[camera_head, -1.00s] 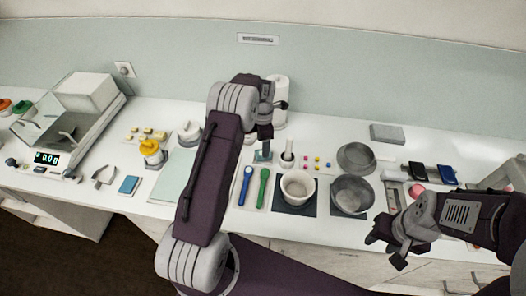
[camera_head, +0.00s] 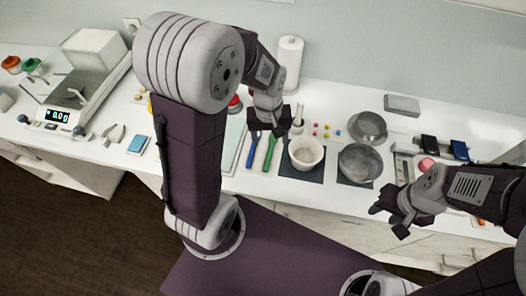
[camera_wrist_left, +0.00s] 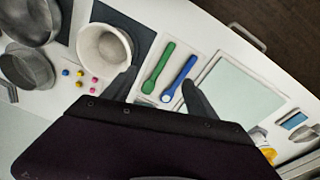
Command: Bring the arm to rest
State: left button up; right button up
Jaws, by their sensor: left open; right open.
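My left arm (camera_head: 190,150) comes up from the lower left, its elbow raised close to the head camera. My left gripper (camera_head: 270,128) is open and points down over the counter, near the blue and green spatulas. In the left wrist view the open fingers (camera_wrist_left: 158,95) have nothing between them but the view of the blue spatula (camera_wrist_left: 180,78) and green spatula (camera_wrist_left: 158,68) below. My right gripper (camera_head: 388,218) is open and empty in front of the counter's front edge, at the right. The arm hides part of the counter's left half.
A white mortar (camera_head: 306,153) on a dark mat stands right of the left gripper, with two grey bowls (camera_head: 360,162) beyond. A paper roll (camera_head: 290,62) stands behind. A balance (camera_head: 75,90) is at the left. Dark floor (camera_head: 60,220) lies in front of the counter.

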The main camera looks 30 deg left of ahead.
pick_arm(q)
jog(key=s+f+m, duration=0.1)
jog(key=s+m, duration=0.4)
jog(key=s, duration=0.1)
jog(key=shift+s+d+f+m, duration=0.2)
jog(key=shift+s+d+m, duration=0.1)
jog(key=shift+s, duration=0.05)
jog(key=shift+f+b, duration=0.45)
